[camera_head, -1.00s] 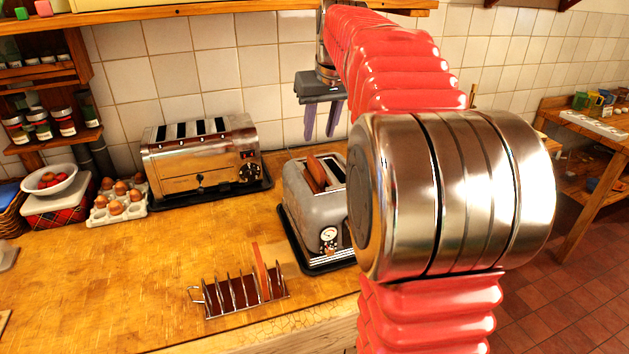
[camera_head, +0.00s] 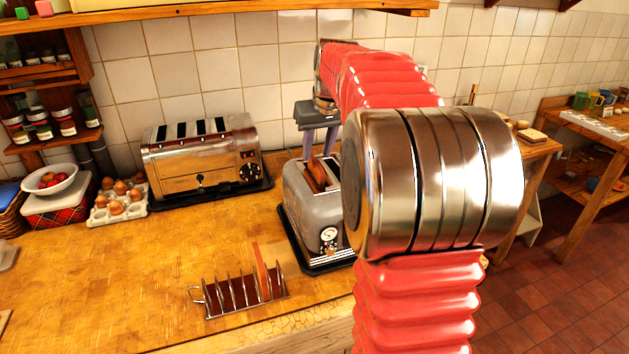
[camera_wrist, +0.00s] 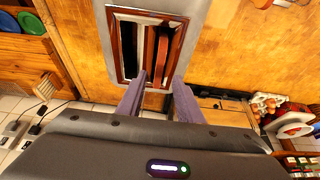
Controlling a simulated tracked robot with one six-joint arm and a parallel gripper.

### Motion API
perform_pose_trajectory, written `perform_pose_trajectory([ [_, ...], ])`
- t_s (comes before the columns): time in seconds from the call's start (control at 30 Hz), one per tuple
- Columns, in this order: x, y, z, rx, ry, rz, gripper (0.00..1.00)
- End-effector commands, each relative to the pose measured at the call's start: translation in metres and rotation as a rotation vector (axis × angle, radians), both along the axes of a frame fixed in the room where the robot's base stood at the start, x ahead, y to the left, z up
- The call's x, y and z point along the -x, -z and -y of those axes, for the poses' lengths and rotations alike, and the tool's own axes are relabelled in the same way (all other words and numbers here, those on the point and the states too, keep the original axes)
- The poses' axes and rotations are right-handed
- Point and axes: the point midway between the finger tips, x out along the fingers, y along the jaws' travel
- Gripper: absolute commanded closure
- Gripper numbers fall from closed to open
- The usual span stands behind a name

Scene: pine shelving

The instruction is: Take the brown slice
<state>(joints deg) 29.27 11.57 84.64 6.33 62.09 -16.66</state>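A brown slice (camera_head: 315,175) stands in the left slot of the small grey toaster (camera_head: 302,207), its top sticking out. In the wrist view, the brown slice (camera_wrist: 168,52) is in the right-hand slot of the toaster (camera_wrist: 191,6); the other slot looks empty. My gripper (camera_head: 320,149) is above and just behind the toaster, fingers pointing down. In the wrist view my gripper (camera_wrist: 159,77) is open, its two purple fingers apart and empty, near the end of the slice. My arm hides the toaster's right side in the head view.
A toast rack (camera_head: 222,296) holding a reddish-brown slice (camera_head: 261,270) stands at the counter's front. A wide chrome toaster (camera_head: 200,165), an egg tray (camera_head: 118,208) and a bowl (camera_head: 48,182) stand at the back left. The counter's left middle is clear.

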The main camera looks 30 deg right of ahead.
Motion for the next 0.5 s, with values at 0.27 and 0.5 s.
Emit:
perform_pose_trajectory([
  [0.27, -0.010, 0.029, 0.005, -0.001, 0.001, -0.001, 0.67],
  [0.5, -0.011, 0.030, 0.005, 0.000, 0.001, 0.000, 0.67],
])
